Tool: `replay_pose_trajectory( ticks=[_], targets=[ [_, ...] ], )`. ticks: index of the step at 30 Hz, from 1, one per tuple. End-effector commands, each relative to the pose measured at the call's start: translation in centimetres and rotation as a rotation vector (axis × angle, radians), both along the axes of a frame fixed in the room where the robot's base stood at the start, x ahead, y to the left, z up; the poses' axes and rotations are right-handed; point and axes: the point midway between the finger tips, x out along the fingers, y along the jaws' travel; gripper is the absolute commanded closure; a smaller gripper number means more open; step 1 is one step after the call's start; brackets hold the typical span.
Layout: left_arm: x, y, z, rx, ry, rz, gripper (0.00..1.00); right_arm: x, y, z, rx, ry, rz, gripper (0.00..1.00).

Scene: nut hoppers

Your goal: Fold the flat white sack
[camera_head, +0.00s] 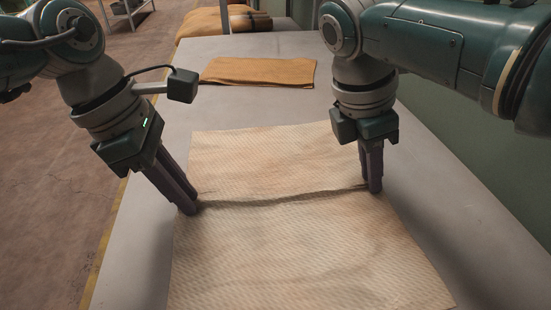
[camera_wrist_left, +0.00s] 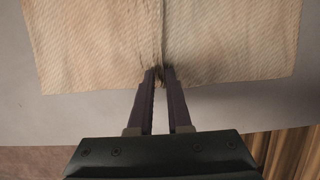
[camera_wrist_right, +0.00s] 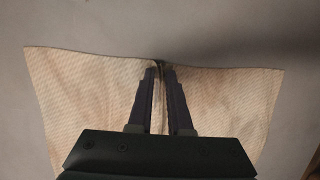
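The pale cream-white sack (camera_head: 300,250) lies spread on the grey table, with a raised crease running across its middle between my two grippers. My left gripper (camera_head: 190,208) is at the sack's left edge, its fingertips close together on the crease. In the left wrist view the sack (camera_wrist_left: 90,45) bunches into a ridge between the fingertips (camera_wrist_left: 160,72). My right gripper (camera_head: 374,188) is at the right edge, at the other end of the crease. In the right wrist view the sack (camera_wrist_right: 90,95) is pinched between the fingertips (camera_wrist_right: 161,68).
A folded orange-brown sack (camera_head: 260,71) lies on the table (camera_head: 425,140) behind the pale sack. More brown sacks (camera_head: 215,20) are stacked beyond the far end. A green wall (camera_head: 480,110) runs along the right side. Bare tabletop shows left and right of the pale sack.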

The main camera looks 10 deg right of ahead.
Motion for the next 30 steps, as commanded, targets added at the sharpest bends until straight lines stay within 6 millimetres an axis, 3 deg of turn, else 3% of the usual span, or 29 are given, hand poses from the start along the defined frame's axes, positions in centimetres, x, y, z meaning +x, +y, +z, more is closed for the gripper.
replay_pose_trajectory(
  ticks=[8,30],
  targets=[
    [-0.03,0.06,-0.08,0.002,0.001,0.0,1.0,-0.12,-0.03,-0.16,0.0,0.004,-0.001,1.0],
    [-0.02,0.06,-0.08,0.002,0.001,0.001,1.0,-0.16,-0.05,-0.18,0.0,0.005,-0.001,1.0]
  ],
)
